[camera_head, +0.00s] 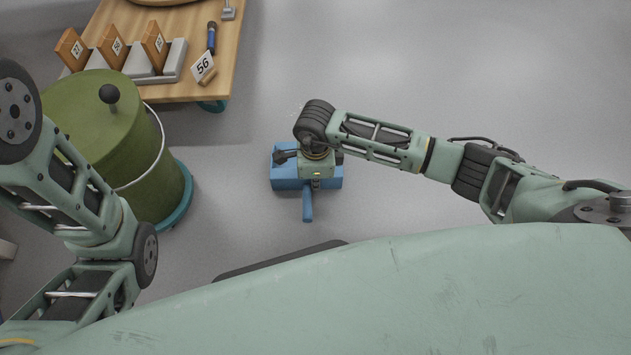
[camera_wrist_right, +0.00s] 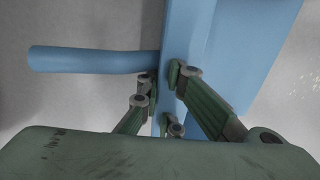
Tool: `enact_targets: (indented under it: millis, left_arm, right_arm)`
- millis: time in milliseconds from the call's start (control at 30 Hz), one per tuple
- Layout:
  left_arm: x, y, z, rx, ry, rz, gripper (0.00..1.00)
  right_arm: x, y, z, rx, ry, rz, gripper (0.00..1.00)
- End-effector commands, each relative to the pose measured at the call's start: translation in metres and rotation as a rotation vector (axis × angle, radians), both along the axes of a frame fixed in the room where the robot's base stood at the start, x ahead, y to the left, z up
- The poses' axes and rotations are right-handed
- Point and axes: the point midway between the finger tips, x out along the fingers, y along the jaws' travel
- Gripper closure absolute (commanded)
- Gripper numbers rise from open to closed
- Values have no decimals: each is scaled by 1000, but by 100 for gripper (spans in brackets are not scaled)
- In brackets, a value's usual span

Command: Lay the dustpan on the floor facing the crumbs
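The blue dustpan (camera_head: 307,184) is below my right gripper (camera_head: 318,165) in the head view, its handle pointing toward my body and its pan side away. In the right wrist view the dustpan (camera_wrist_right: 245,50) fills the upper right, with the handle to the left. The fingers of my right gripper (camera_wrist_right: 163,92) stand on both sides of its upright blue wall, closed on it. I cannot tell whether the pan touches the floor. Faint pale crumbs (camera_wrist_right: 316,84) show at the right edge of the wrist view, beyond the pan. My left arm is at the left; its gripper is out of view.
A green lidded bin (camera_head: 105,140) with a wire handle stands at the left. A wooden table (camera_head: 190,50) with brown sherds in a grey rack, a marker and a "56" card is at the upper left. The grey floor (camera_head: 450,80) to the right is clear.

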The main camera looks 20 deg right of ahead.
Motion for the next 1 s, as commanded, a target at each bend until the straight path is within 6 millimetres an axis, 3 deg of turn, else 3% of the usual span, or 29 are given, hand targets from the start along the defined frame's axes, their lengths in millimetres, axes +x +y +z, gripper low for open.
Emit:
enact_targets:
  millis: [233,500,800,1000]
  left_arm:
    - [0,0,-1,1,-1,0,60]
    - [0,0,0,1,-1,0,60]
    - [0,0,2,0,0,0,60]
    - [0,0,21,0,1,0,60]
  right_arm:
    - [1,0,-2,0,-1,0,100]
    - [0,0,-1,-1,0,0,77]
    - [0,0,2,0,-1,0,77]
    - [1,0,29,-1,-3,1,77]
